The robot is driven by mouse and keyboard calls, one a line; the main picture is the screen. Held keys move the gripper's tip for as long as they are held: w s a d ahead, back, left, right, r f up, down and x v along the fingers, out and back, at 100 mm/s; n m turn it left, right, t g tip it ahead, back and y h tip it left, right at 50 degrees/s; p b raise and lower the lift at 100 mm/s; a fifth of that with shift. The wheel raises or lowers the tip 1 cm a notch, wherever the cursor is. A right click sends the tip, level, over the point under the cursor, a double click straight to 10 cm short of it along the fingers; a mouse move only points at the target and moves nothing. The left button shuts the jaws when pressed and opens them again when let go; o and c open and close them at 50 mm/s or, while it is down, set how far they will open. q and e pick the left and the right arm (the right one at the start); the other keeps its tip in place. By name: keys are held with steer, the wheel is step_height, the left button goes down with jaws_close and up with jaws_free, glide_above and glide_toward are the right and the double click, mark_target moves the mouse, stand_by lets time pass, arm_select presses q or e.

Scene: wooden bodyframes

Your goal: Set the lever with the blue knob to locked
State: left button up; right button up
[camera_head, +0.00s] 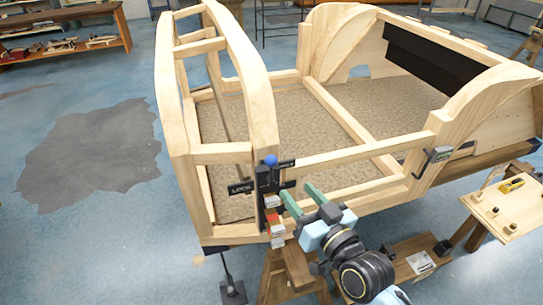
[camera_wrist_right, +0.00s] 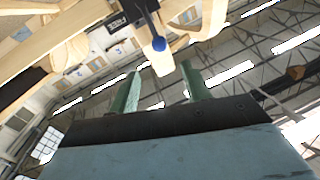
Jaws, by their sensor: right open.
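The blue knob (camera_head: 271,160) tops a short dark lever on a black bracket (camera_head: 268,186) at the wooden frame's front corner post. The lever stands roughly upright, with its knob beside the upper right label plate; a plate reading LOCK (camera_head: 240,187) is lower left. My right gripper (camera_head: 294,187) is open and empty, its green fingers just right of and below the knob. In the right wrist view the knob (camera_wrist_right: 159,43) lies just beyond the open fingertips (camera_wrist_right: 160,70), apart from them, with a FREE plate (camera_wrist_right: 117,21) beside the lever. My left gripper is out of view.
The wooden bodyframe (camera_head: 350,160) fills the middle, its post and rails close around the lever. A small side table (camera_head: 510,205) with a yellow tool stands at right. A second latch (camera_head: 440,154) sits on the right rail. Open floor lies left.

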mark_target(275, 165)
steer(key=x, duration=1.3)
steer(key=shift+f+p, duration=0.1)
steer(key=shift+p, duration=0.3)
jaws_close()
